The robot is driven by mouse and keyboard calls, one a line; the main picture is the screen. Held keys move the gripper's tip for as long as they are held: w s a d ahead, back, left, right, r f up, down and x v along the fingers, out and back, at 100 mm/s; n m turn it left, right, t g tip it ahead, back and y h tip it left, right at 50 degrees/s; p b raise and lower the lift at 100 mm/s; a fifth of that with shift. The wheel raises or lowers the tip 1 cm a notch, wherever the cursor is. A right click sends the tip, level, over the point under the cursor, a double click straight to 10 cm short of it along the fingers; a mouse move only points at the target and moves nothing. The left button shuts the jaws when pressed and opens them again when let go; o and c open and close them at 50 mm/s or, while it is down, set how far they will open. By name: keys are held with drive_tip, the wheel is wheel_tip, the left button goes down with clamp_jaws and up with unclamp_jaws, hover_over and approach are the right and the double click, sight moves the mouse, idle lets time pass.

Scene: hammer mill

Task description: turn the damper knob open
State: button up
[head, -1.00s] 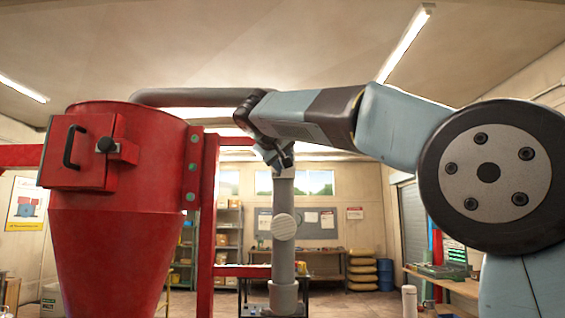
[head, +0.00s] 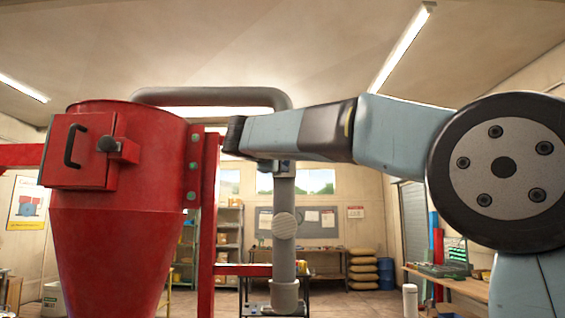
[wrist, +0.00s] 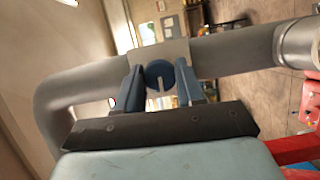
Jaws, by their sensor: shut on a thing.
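The damper knob (wrist: 160,74) is a dark blue round piece with a pale slot, on a grey plate (wrist: 165,50) at the pipe in the wrist view. My gripper (wrist: 160,66) has its two blue fingers on either side of the knob, shut on it. The slot runs roughly up and down in that view. In the head view my wrist end lies across the upper part of the grey upright pipe (head: 284,195). The knob is too small and too covered there to make out clearly.
A red hopper (head: 110,240) with a latched door box (head: 85,150) stands at the left, beside a red post (head: 208,230). The grey pipe bends over from behind the hopper. Shelves, a workbench (head: 460,285) and stacked sacks (head: 362,265) stand farther back.

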drive_tip(key=shift+a+f+n, duration=0.2)
drive_tip(key=shift+f+n, duration=0.1)
drive_tip(key=shift+n, duration=0.1)
drive_tip(key=o, duration=0.8)
drive_tip(key=shift+o, duration=1.1)
drive_tip(key=shift+r, duration=0.15)
drive_tip(key=shift+d, duration=0.1)
drive_tip(key=v, duration=1.3)
drive_tip(key=shift+s+a+f, duration=0.25)
drive_tip(key=shift+s, duration=0.05)
